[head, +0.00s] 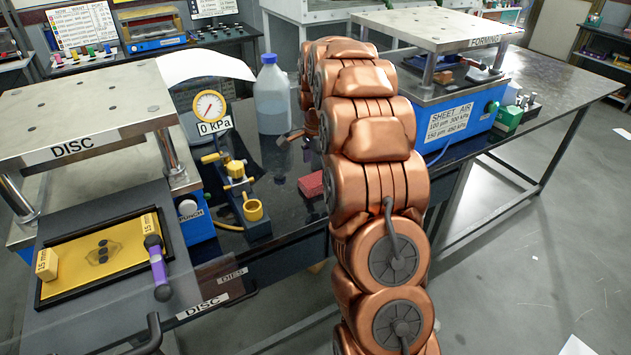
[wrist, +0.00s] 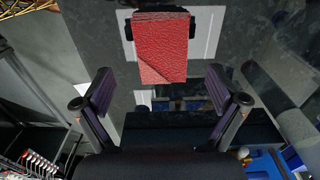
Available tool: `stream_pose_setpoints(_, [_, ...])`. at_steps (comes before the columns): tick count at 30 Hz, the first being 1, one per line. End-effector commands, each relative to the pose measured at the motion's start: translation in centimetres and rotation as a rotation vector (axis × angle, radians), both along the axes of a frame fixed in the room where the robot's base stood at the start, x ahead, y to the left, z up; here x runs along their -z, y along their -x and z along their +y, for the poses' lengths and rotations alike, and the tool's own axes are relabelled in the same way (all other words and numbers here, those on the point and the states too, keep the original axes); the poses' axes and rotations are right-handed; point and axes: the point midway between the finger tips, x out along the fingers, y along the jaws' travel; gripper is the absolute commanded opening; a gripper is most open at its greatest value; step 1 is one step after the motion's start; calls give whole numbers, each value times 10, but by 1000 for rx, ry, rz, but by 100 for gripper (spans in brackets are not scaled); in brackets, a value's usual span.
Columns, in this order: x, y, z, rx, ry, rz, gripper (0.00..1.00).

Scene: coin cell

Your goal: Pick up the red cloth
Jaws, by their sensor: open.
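The red cloth (head: 312,185) is a small folded-looking red block on the dark bench top, just left of my arm in the head view. Part of it is hidden behind my arm. In the wrist view the red cloth (wrist: 162,48) shows a creased, textured face at the top centre, beyond the fingertips. My gripper (wrist: 162,92) is open, its two dark fingers wide apart with nothing between them. The cloth lies apart from both fingers. In the head view my gripper is mostly hidden behind my arm.
A yellow valve fixture (head: 240,195), a pressure gauge (head: 209,106) and a plastic bottle (head: 271,95) stand left of the cloth. The DISC press (head: 85,115) is at left, the FORMING press (head: 440,30) at right. Bare bench top shows around the cloth.

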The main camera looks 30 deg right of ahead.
Motion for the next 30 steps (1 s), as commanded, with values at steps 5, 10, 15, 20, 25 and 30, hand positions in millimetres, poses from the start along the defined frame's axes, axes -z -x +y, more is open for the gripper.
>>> stream_pose_setpoints(5, [23,-1,1,-1,-3,6,96])
stream_pose_setpoints(10, [31,-2,0,-1,1,-2,96])
stream_pose_setpoints(15, [31,-2,0,-1,1,-2,93])
stream_pose_setpoints(20, [31,-2,0,-1,1,-1,76])
stream_pose_setpoints(25, [31,-2,0,-1,0,-1,58])
stream_pose_setpoints(30, [31,-2,0,-1,0,-1,41])
